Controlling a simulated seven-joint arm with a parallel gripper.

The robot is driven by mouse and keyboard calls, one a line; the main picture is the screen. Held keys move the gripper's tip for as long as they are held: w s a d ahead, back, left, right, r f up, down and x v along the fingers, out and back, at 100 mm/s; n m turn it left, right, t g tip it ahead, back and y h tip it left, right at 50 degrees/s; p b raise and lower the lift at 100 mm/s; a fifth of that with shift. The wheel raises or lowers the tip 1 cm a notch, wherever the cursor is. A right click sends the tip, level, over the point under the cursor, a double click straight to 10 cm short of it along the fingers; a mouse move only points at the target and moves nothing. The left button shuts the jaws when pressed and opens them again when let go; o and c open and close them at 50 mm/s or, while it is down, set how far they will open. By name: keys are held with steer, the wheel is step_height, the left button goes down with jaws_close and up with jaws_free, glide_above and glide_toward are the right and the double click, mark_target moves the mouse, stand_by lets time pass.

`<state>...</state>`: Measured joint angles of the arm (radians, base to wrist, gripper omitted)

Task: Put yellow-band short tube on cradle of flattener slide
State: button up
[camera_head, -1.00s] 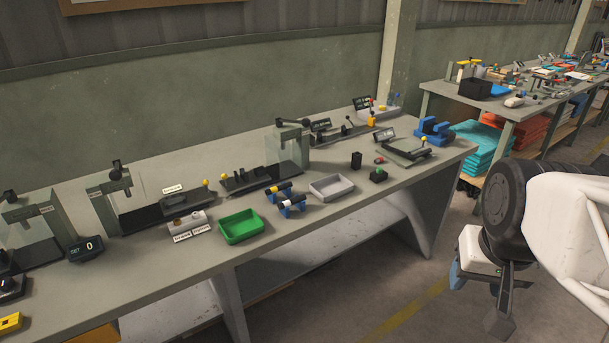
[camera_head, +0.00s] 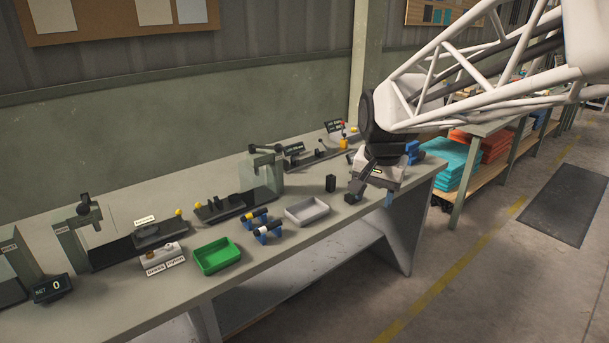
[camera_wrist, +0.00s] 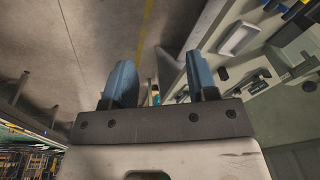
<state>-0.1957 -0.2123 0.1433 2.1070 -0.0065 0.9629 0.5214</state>
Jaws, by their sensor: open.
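Two short dark tubes rest on blue holders near the middle of the bench in the head view. The rear one shows a yellow band (camera_head: 256,213); the front one shows a white band (camera_head: 266,230). Behind and left of them are dark slide fixtures with yellow knobs, one (camera_head: 222,206) near the clear guard and one (camera_head: 160,233) further left. Their labels are too small to read, so I cannot tell which is the flattener slide. My gripper (camera_head: 373,194) is open and empty over the bench's right end, well right of the tubes. Its blue fingers show apart in the wrist view (camera_wrist: 161,82).
A green tray (camera_head: 217,256) and a grey tray (camera_head: 307,210) stand near the bench's front edge. A clear-guarded press (camera_head: 262,172) rises behind the tubes. Floor is free in front of the bench.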

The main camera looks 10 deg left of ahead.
steer(key=w+a+f+m, duration=0.1)
steer(key=w+a+f, duration=0.1)
steer(key=w+a, duration=0.7)
steer(key=m+g, duration=0.2)
steer(key=m, duration=0.2)
glide_above(255, 212)
steer(key=f, duration=1.7)
steer(key=shift+s+d+f, duration=0.1)
steer(key=shift+d+f, duration=0.1)
steer(key=shift+a+f, duration=0.2)
steer(key=shift+a, duration=0.1)
steer(key=shift+f, duration=0.1)
steer(key=shift+f, duration=1.2)
steer(key=shift+f, duration=0.1)
steer(key=shift+a+f, duration=0.1)
steer(key=shift+f, duration=2.4)
